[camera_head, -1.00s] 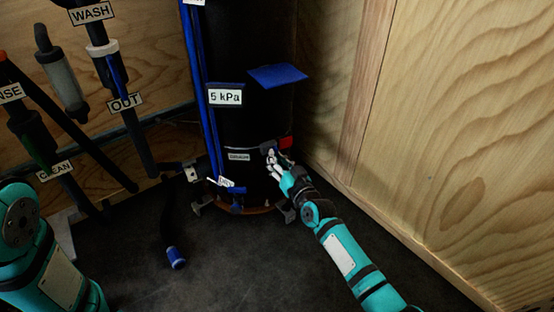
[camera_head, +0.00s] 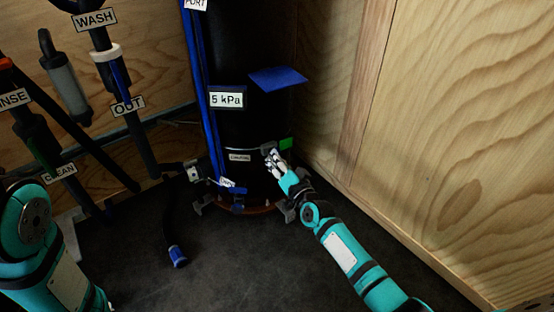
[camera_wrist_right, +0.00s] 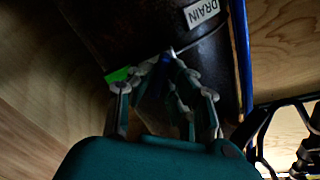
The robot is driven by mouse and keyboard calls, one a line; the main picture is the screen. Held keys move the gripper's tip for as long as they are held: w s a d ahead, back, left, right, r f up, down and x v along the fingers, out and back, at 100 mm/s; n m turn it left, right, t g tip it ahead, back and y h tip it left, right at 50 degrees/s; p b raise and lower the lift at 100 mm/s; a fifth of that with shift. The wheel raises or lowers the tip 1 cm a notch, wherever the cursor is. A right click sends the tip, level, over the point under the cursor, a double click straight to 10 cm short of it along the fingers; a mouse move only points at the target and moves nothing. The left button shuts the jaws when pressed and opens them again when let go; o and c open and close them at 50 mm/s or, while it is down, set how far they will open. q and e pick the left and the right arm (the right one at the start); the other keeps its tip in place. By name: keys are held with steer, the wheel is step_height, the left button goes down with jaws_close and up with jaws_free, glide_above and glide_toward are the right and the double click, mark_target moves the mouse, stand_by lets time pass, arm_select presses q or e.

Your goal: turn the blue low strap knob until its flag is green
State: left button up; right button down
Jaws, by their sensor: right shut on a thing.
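The low strap knob is at the lower right of the black tank (camera_head: 260,120), mostly hidden by my right gripper (camera_head: 272,158). In the right wrist view a small blue part of the knob (camera_wrist_right: 177,66) shows between the fingers. My right gripper (camera_wrist_right: 172,70) is shut on it. The knob's flag (camera_head: 286,143) is green and sticks out to the right of the strap; it also shows green in the right wrist view (camera_wrist_right: 117,75). My left arm is at the lower left of the head view, but its gripper is out of the frame.
A blue plate (camera_head: 278,78) juts from the tank above the knob. A plywood wall (camera_head: 450,130) stands close on the right. A hose end with a blue tip (camera_head: 177,256) lies on the dark floor. Labelled pipes and filters (camera_head: 108,70) hang at the left.

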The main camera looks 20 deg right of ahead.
stand_by(0.6)
steer(key=c, duration=1.4)
jaws_free()
steer(key=shift+o, duration=0.2)
steer(key=s+d, duration=0.2)
steer(key=s, duration=1)
steer(key=shift+w, duration=0.1)
